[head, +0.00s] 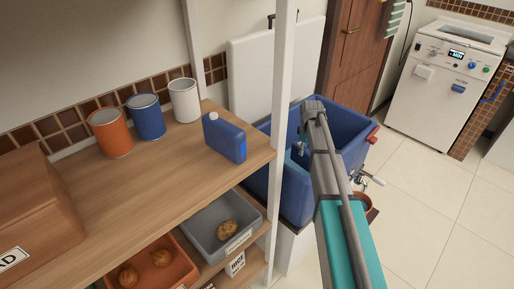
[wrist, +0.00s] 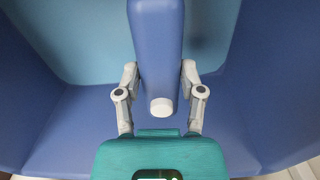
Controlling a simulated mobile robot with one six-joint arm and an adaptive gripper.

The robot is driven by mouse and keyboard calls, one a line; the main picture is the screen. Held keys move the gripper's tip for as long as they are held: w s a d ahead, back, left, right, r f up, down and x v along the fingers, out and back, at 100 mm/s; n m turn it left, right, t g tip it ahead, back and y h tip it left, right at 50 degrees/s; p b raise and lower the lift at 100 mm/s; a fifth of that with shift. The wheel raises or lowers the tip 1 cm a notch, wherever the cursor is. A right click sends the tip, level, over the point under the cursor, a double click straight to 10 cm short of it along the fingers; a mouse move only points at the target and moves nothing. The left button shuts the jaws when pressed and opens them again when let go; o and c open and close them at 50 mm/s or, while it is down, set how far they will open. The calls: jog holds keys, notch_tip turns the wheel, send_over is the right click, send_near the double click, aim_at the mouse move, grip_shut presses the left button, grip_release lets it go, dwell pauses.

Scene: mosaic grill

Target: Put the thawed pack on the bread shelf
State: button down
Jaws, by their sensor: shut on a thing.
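In the wrist view a blue pack (wrist: 156,40) with a white cap is between the fingers of my gripper (wrist: 159,72), which is shut on it. The cap points toward my wrist. Behind it are the blue walls and lighter blue inside of a tub. In the head view my arm reaches over this blue tub (head: 352,128); my gripper (head: 303,145) is inside it, mostly hidden by the arm, and the held pack is not clear there. A second blue pack (head: 225,138) with a white cap stands on the wooden top shelf (head: 165,160), near its right end.
Orange (head: 110,132), blue (head: 146,117) and white (head: 184,100) cans stand along the shelf's back. A brown box (head: 35,215) lettered "AD" is at left. A white post (head: 282,90) rises between shelf and tub. Grey (head: 205,240) and orange (head: 180,278) bins sit below. The shelf's middle is clear.

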notch_tip(320, 180, up, 34)
jog(key=p, duration=3.4)
